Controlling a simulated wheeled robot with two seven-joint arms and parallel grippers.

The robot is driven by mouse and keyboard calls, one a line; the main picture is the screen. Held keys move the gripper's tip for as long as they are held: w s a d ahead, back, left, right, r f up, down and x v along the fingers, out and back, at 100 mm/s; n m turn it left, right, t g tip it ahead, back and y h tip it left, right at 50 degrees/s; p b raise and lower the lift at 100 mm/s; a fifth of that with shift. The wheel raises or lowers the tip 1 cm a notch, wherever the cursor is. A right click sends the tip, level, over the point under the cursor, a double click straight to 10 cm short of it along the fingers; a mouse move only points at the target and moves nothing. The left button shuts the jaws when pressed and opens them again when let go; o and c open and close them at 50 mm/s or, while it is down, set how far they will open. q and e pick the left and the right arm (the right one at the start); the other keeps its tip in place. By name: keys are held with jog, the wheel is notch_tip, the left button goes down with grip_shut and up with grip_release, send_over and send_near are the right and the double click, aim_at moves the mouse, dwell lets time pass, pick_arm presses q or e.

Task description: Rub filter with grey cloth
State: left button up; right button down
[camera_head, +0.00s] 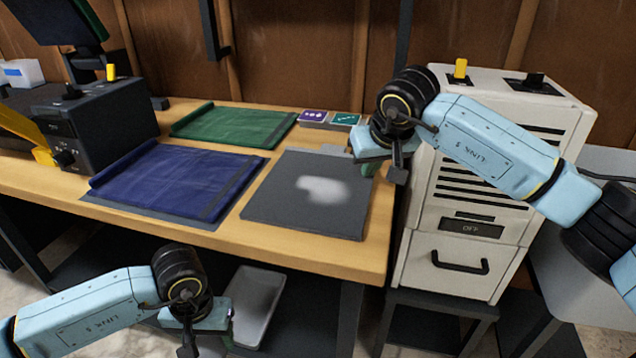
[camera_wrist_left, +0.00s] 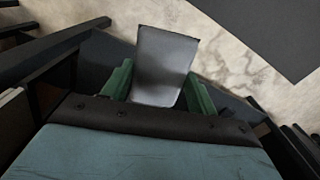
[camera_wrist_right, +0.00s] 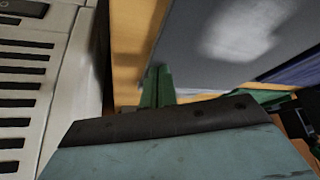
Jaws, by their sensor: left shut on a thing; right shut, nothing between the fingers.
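A dark grey sheet (camera_head: 310,195) with a whitish smear lies flat at the table's right end; it also shows in the right wrist view (camera_wrist_right: 185,55). I cannot tell whether it is the cloth or the filter. My left gripper (camera_head: 229,312) is below the table front, shut on a grey, tray-like thing (camera_head: 256,308) with a pale rim. In the left wrist view this thing (camera_wrist_left: 165,65) sits between the green fingers. My right gripper (camera_wrist_right: 158,88) is shut and empty, beside the sheet near the table's right edge. Its fingertips are mostly hidden in the head view.
A blue cloth (camera_head: 175,180) and a green cloth (camera_head: 235,125) lie on the wooden table (camera_head: 290,250). Two small cards (camera_head: 330,118) lie at the back. A black control box (camera_head: 95,120) stands left. A beige cabinet (camera_head: 425,235) marked OFF stands close at the right.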

pick_arm(q)
jog(key=shift+r+p, duration=2.3)
jog(key=shift+r, duration=0.05)
pick_arm(e)
jog(key=shift+r, duration=3.05)
jog(key=shift+f, duration=0.1)
